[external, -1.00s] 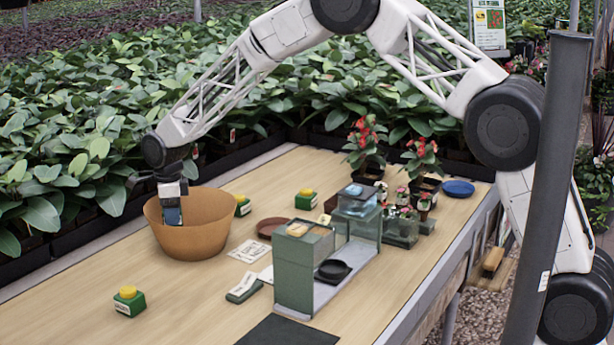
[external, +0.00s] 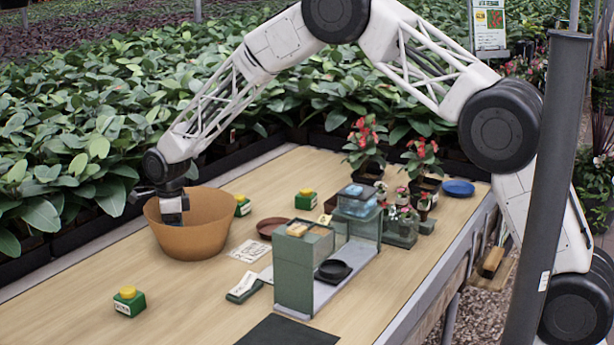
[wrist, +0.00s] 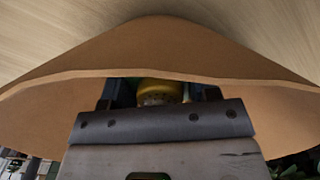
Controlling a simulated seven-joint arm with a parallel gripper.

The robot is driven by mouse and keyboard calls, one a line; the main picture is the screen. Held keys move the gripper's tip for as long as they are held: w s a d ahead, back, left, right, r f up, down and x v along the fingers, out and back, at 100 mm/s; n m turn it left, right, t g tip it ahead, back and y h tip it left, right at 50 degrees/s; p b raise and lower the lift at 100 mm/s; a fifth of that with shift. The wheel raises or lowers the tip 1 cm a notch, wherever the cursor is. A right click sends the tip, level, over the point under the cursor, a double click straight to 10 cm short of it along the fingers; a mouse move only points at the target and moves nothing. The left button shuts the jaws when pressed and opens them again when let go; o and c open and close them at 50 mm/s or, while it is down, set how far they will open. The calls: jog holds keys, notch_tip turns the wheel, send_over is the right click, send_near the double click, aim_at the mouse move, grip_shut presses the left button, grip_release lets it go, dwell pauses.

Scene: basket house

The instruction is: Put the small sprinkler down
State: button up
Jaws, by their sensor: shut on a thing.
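My gripper (external: 172,217) is over the left part of a wide terracotta-coloured bowl (external: 205,235), with its tip inside the opening. In the wrist view my gripper (wrist: 160,98) is shut on the small sprinkler (wrist: 158,92), which shows a yellow, perforated round head between dark fingers. The sprinkler's lower part is hidden behind the gripper body. The bowl's rim (wrist: 60,78) runs across the wrist view around the fingers. Whether the sprinkler touches the bowl's floor cannot be seen.
Green blocks with yellow tops stand at the front left (external: 129,301), right of the bowl (external: 242,205) and farther right (external: 305,199). A brown saucer (external: 270,228), a paper card (external: 248,251) and a green-grey stand (external: 292,275) lie to the right.

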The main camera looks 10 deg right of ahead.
jog(key=shift+f, duration=0.3)
jog(key=o, duration=1)
jog(key=shift+r, duration=0.15)
notch_tip(320, 180, up, 13)
jog(key=shift+f, duration=0.1)
jog(key=shift+d, duration=0.1)
dwell(0.8)
